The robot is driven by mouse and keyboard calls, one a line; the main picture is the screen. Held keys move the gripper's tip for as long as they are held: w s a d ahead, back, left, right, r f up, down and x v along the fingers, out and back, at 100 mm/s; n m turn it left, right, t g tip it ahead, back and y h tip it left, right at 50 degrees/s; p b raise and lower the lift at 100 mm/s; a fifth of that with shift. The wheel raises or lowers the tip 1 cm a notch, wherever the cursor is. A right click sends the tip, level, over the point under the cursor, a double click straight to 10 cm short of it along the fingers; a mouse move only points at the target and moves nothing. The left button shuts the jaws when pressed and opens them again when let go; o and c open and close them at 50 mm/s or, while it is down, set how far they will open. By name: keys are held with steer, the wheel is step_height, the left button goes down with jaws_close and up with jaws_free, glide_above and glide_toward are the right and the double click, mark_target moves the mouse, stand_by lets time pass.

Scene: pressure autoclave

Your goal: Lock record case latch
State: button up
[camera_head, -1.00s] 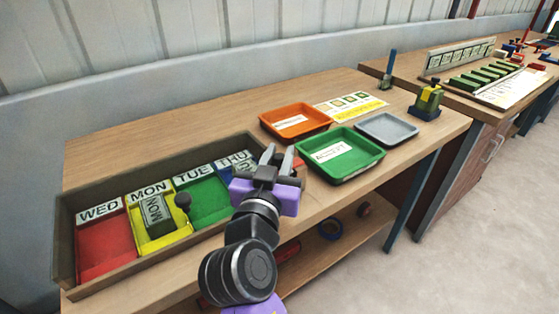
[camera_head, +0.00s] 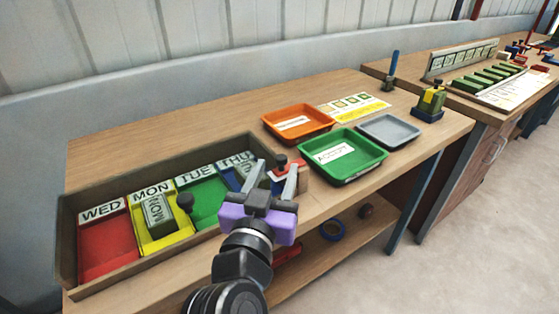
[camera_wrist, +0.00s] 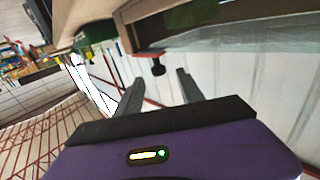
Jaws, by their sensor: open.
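The record case (camera_head: 66,240) is a brown open box on the left of the bench, with day-labelled compartments. A red piece with a dark knob, which looks like the latch (camera_head: 283,163), is at its right end. My gripper (camera_head: 273,176) is open and empty, its fingers pointing toward this piece. In the head view the knob shows between and just beyond the fingertips. A dark knob (camera_wrist: 158,68) also shows between the fingers in the wrist view (camera_wrist: 146,66). A block marked MON (camera_head: 158,213) sits in the yellow MON compartment. I cannot tell whether the latch is locked.
An orange tray (camera_head: 328,124), a green tray (camera_head: 374,169) and a grey tray (camera_head: 412,132) stand right of the case. A green and yellow device (camera_head: 430,100) stands at the bench's right end. Bare wood lies in front of the green tray.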

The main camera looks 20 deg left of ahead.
steer(key=shift+s+d, duration=0.15)
steer(key=shift+s, duration=1.2)
